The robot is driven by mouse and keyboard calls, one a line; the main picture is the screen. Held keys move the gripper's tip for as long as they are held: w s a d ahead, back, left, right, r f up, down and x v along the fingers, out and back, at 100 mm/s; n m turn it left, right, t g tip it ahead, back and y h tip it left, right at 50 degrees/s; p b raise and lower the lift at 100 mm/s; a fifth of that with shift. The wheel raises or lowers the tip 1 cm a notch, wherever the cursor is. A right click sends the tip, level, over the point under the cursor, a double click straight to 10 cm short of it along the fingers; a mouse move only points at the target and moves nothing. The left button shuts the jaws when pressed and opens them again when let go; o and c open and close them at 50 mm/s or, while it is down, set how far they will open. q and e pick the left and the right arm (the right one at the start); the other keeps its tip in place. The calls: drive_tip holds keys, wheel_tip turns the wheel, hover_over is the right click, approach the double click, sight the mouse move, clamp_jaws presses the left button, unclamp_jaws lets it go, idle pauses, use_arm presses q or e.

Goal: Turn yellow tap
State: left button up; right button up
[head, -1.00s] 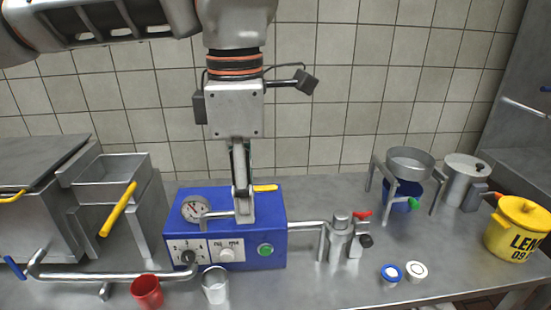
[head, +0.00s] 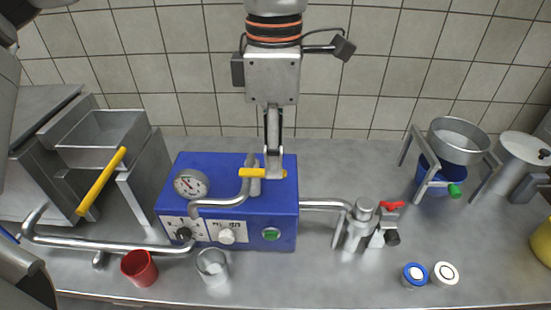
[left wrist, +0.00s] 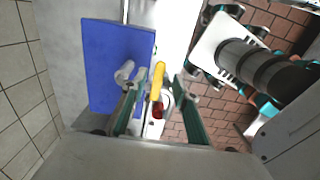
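The yellow tap (head: 253,172) is a short bar handle on top of a bent grey pipe on the blue machine (head: 190,165). In the head view my left gripper (head: 274,172) points down at the right end of the handle and covers part of it. In the left wrist view the yellow tap (left wrist: 158,78) lies lengthwise in the gap between the green-lined fingers of my left gripper (left wrist: 160,82). The fingers are apart, with space visible on both sides of the handle. I cannot tell whether either finger touches it. My right gripper is not in view.
A gauge (head: 190,184) and knobs sit on the machine. A metal pipe (head: 110,248) crosses in front at left. A red cup (head: 139,268) and a clear glass (head: 213,266) stand at the front. A red-handled valve (head: 388,206) is to the right. A tiled wall stands behind.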

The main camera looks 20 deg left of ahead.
use_arm(q)
drive_tip(key=shift+f, duration=1.05)
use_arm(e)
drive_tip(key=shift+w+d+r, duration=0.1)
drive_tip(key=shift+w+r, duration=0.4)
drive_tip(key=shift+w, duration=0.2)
use_arm(q)
clamp_jaws()
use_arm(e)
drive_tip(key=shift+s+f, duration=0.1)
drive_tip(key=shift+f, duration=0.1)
